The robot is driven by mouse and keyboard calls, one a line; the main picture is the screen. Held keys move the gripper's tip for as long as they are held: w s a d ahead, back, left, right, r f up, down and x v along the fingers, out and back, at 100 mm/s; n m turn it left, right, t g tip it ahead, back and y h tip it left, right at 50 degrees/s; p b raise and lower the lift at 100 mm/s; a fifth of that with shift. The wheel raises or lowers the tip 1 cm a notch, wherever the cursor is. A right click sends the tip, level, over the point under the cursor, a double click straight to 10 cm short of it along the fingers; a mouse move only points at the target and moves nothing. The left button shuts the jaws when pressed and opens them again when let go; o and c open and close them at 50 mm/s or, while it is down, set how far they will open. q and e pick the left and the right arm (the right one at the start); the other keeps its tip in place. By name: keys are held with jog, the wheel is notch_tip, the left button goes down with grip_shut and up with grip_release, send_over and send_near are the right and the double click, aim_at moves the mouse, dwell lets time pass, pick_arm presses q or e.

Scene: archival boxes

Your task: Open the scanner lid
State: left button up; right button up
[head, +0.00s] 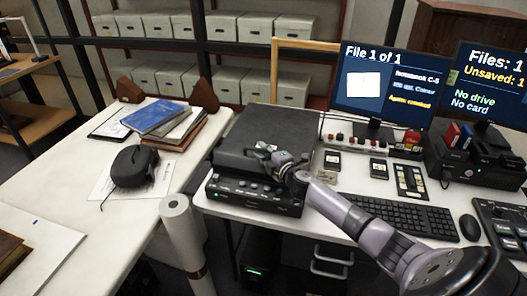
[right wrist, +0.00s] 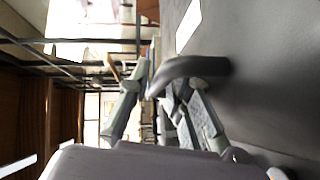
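The scanner (head: 255,192) is a wide black box on the white desk, with a row of buttons along its front. Its dark grey lid (head: 268,128) lies flat and looks closed. My right gripper (head: 264,151) is at the lid's front edge, its arm coming from the lower right. In the right wrist view, a curved dark handle (right wrist: 190,68) stands out from the lid surface (right wrist: 260,80). The spread fingers of my right gripper (right wrist: 160,88) are on either side of the handle's end; firm contact is not clear. My left gripper is not in view.
A monitor (head: 383,92), keyboard (head: 398,213) and small devices stand right of the scanner. A white roll (head: 180,235) stands between the tables. Shelved boxes (head: 228,86) are behind.

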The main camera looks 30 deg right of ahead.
jog(key=shift+c, duration=0.6)
grip_shut()
